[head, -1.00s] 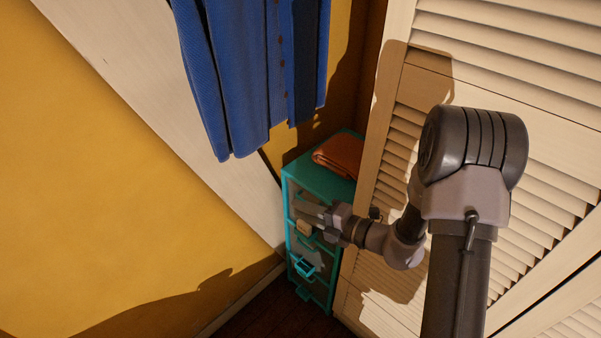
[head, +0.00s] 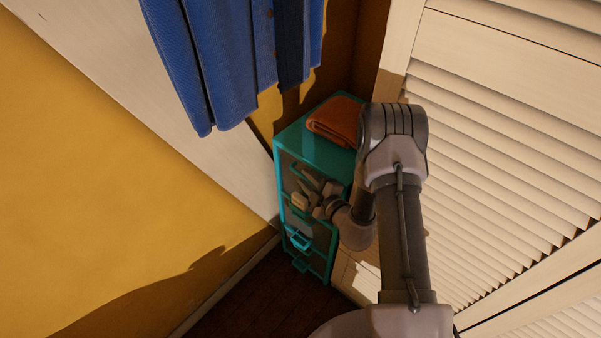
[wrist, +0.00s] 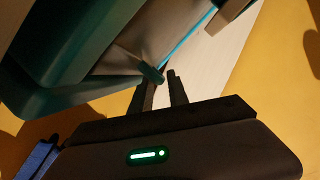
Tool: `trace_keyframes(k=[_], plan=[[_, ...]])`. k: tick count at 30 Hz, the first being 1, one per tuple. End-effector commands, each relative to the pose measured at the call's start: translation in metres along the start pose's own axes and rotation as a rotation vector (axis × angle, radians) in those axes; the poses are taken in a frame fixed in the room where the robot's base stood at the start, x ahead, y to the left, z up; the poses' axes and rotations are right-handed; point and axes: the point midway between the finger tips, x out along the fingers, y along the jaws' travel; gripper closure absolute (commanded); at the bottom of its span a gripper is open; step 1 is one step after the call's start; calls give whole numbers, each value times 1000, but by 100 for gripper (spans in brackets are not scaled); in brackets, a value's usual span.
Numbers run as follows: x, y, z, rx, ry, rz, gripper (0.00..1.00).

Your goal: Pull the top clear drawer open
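The teal drawer unit (head: 318,150) with clear drawer fronts stands in the corner in the head view. The top clear drawer (head: 290,165) is at its upper front and looks closed. My gripper (head: 306,184) is at the front of the unit, by the top drawer. In the wrist view, the two dark fingers (wrist: 161,78) are apart with a narrow gap. A teal handle (wrist: 152,73) lies at the fingertips, overlapping the left finger's tip. I cannot tell whether they touch. The upper handle is partly hidden by my gripper in the head view.
An orange folded cloth (head: 335,119) lies on the unit. Blue clothes (head: 225,60) hang above it to the left. The louvred door (head: 500,150) stands close on the right. Lower drawers have teal handles (head: 298,240). Dark floor (head: 250,295) is clear in front.

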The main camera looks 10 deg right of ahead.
Motion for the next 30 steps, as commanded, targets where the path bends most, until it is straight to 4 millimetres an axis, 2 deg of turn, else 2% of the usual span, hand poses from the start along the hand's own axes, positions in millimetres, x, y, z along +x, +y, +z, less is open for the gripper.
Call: trace_keyframes(k=[10, 13, 14, 30], plan=[[3, -1, -1, 0, -2, 1, 79], [3, -1, -1, 0, -2, 1, 99], [3, -1, -1, 0, -2, 1, 100], [3, -1, -1, 0, -2, 0, 100]])
